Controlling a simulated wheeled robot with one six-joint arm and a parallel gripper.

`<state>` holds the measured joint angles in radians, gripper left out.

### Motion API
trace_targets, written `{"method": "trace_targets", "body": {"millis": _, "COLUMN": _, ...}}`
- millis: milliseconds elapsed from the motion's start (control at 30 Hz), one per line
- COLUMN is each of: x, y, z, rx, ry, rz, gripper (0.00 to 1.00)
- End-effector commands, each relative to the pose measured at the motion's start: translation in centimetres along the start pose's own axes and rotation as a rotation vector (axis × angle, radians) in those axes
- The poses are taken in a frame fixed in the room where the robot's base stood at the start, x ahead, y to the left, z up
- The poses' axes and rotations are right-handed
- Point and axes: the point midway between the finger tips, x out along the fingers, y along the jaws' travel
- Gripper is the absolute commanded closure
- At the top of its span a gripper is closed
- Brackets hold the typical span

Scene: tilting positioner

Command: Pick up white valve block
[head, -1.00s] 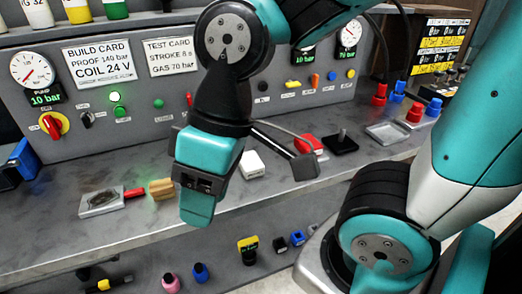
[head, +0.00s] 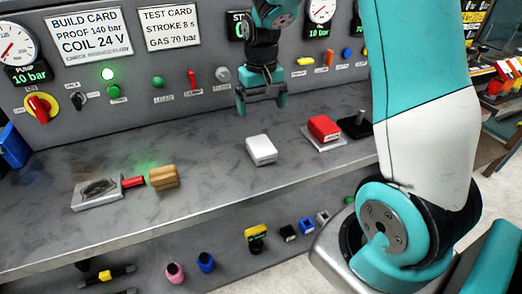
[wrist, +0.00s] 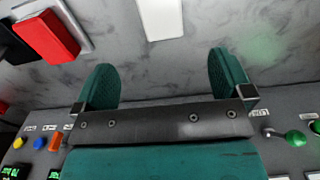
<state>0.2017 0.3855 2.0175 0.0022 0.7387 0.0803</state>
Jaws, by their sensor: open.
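In the wrist view the white block (wrist: 161,17) shows at the top edge, partly cut off, ahead of the space between the fingers. My gripper (head: 262,103) is above the bench, behind the white block and near the panel. Its two teal fingers (wrist: 166,80) are apart with nothing between them. The gripper does not touch the block.
A red block (head: 323,128) sits on a plate right of the white one, with a black piece (head: 355,124) beyond it. A tan block (head: 163,177) and a metal fixture (head: 98,192) are at left. The control panel (head: 130,67) stands close behind my gripper.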

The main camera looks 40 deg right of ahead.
Motion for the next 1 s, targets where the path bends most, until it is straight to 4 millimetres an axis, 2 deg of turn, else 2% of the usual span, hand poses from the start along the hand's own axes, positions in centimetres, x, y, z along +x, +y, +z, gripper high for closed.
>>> {"method": "trace_targets", "body": {"millis": 100, "x": 2.8, "y": 0.0, "z": 0.2, "rx": -0.002, "ry": -0.008, "rz": 0.000, "gripper": 0.02}}
{"method": "trace_targets", "body": {"millis": 300, "x": 6.9, "y": -0.1, "z": 0.2, "rx": -0.003, "ry": -0.006, "rz": -0.001, "gripper": 0.02}}
{"method": "trace_targets", "body": {"millis": 600, "x": 9.5, "y": -0.1, "z": 0.1, "rx": -0.004, "ry": -0.003, "rz": -0.001, "gripper": 0.02}}
{"method": "trace_targets", "body": {"millis": 900, "x": 13.6, "y": -0.1, "z": 0.2, "rx": -0.004, "ry": -0.003, "rz": -0.001, "gripper": 0.02}}
{"method": "trace_targets", "body": {"millis": 1000, "x": 14.0, "y": -0.1, "z": 0.1, "rx": -0.004, "ry": 0.000, "rz": -0.002, "gripper": 0.02}}
